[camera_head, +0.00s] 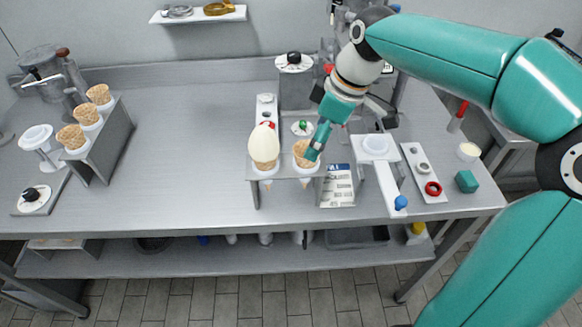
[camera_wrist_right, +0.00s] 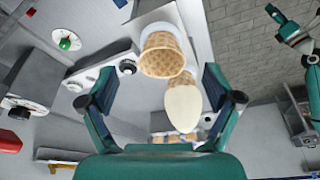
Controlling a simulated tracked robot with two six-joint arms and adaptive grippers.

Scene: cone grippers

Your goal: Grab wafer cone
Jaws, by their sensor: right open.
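An empty wafer cone (camera_head: 302,153) sits upright in the right place of a small two-place stand (camera_head: 283,178) near the table's middle. A cone topped with pale ice cream (camera_head: 264,146) stands left of it. My right gripper (camera_head: 318,142) is above and beside the empty cone, its finger partly covering that cone. In the wrist view the right gripper (camera_wrist_right: 158,82) is open, with the empty cone (camera_wrist_right: 162,55) and ice-cream cone (camera_wrist_right: 182,108) beyond its fingers. A teal gripper, apparently my left (camera_wrist_right: 287,25), shows at the wrist view's upper right, too small to read.
A rack (camera_head: 108,150) with three wafer cones (camera_head: 73,138) stands at the left. A printed packet (camera_head: 337,185), a white bracket with a blue knob (camera_head: 400,203) and a teal block (camera_head: 466,181) lie right of the stand. The table's left middle is clear.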

